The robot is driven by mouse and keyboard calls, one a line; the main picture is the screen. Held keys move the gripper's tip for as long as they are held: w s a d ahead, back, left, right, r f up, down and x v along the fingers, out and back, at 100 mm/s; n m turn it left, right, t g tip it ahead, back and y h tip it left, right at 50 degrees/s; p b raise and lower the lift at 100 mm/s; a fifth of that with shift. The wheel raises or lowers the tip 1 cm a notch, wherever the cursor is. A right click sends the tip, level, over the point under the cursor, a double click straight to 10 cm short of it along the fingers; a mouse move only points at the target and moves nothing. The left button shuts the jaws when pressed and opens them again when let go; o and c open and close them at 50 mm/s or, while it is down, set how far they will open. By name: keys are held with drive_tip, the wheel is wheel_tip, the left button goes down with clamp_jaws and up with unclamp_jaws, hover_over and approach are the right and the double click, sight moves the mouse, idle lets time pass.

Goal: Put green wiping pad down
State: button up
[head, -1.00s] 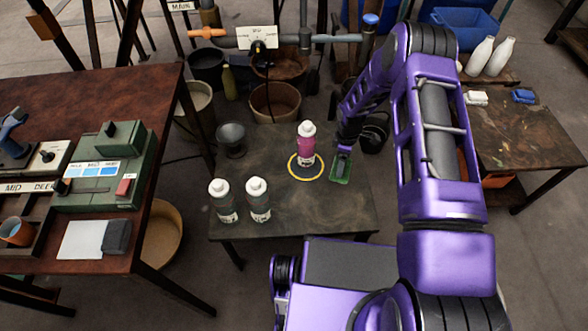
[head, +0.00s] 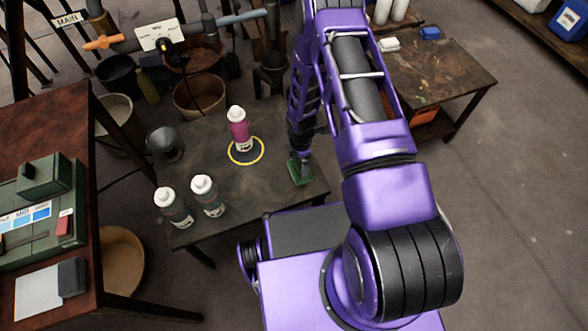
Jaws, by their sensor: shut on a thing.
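The green wiping pad (head: 300,172) is at the right end of the low dark table (head: 225,197), near its edge. My gripper (head: 300,156) points down and is shut on the pad from above. The pad looks at or very near the tabletop; whether it touches cannot be told. The fingertips are small and partly hidden by the arm.
A pink bottle (head: 239,130) stands at the yellow ring (head: 262,153), left of the gripper. Two white-capped bottles (head: 171,207) (head: 208,195) stand near the table's left front. A second table (head: 450,75) is at right, with white (head: 389,44) and blue (head: 430,33) pads.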

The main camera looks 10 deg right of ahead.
sight(299, 171)
drive_tip(key=shift+f, duration=2.5)
drive_tip(key=shift+f+b, duration=0.15)
drive_tip(key=shift+b, duration=0.25)
drive_tip(key=shift+f, duration=0.15)
drive_tip(key=o, duration=0.9)
drive_tip(key=shift+r, duration=0.2)
wheel_tip(299, 171, up, 12)
drive_tip(key=shift+r+p, duration=0.1)
drive_tip(key=shift+p, duration=0.7)
